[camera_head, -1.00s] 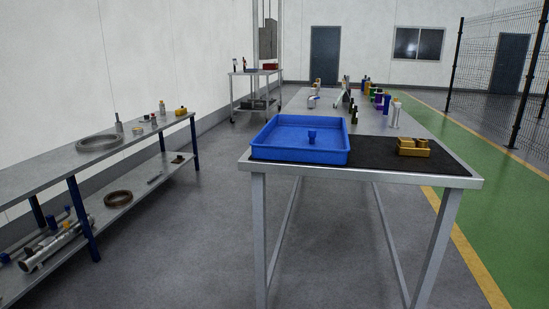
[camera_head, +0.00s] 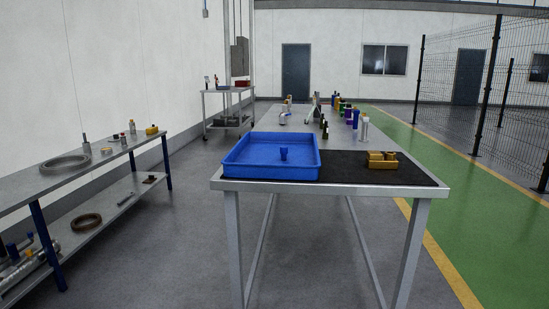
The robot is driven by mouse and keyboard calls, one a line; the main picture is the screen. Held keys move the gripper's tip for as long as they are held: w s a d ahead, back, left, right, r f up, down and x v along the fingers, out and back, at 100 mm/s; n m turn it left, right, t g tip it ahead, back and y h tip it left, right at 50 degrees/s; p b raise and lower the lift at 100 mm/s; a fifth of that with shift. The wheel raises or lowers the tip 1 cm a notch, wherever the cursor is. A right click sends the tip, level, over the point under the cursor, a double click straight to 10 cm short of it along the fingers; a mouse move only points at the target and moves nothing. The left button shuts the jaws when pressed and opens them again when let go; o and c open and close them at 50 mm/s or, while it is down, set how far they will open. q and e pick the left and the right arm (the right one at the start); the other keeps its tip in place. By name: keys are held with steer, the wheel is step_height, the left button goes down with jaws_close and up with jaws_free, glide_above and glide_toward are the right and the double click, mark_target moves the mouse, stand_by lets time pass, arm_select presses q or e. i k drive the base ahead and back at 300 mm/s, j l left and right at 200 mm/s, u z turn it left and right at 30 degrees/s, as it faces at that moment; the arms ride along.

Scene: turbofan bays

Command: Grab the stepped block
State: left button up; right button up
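A yellow-gold block with a stepped, uneven top (camera_head: 382,160) sits on a black mat (camera_head: 345,172) at the near right of the long metal table (camera_head: 300,187). It looks like the stepped block, though its details are small from here. A blue tray (camera_head: 245,168) stands to its left, apart from it, with a small dark blue cup-shaped part (camera_head: 284,153) inside. Neither of my grippers shows in the head view.
Several small bottles and tools stand farther back on the table, including a white one (camera_head: 364,128). A side bench (camera_head: 75,175) with rings and parts runs along the left wall. Grey floor lies open between bench and table; a mesh fence (camera_head: 480,100) stands at right.

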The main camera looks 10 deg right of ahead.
mark_target(375, 160)
steer(key=l+u, duration=0.25)
steer(key=u, duration=0.2)
steer(key=l+u, duration=0.25)
steer(key=u, duration=0.15)
steer(key=l+u, duration=0.25)
steer(key=u, duration=0.2)
steer(key=k+l+u, duration=0.15)
steer(key=l, duration=0.2)
steer(key=k+l+u, duration=0.2)
steer(key=l, duration=0.15)
steer(key=k+l+u, duration=0.15)
steer(key=l, duration=0.2)
steer(key=k+l+u, duration=0.15)
steer(key=k+l, duration=0.15)
steer(key=l, duration=0.2)
steer(key=k+l+u, duration=0.1)
steer(key=k+l, duration=0.2)
steer(key=l, duration=0.15)
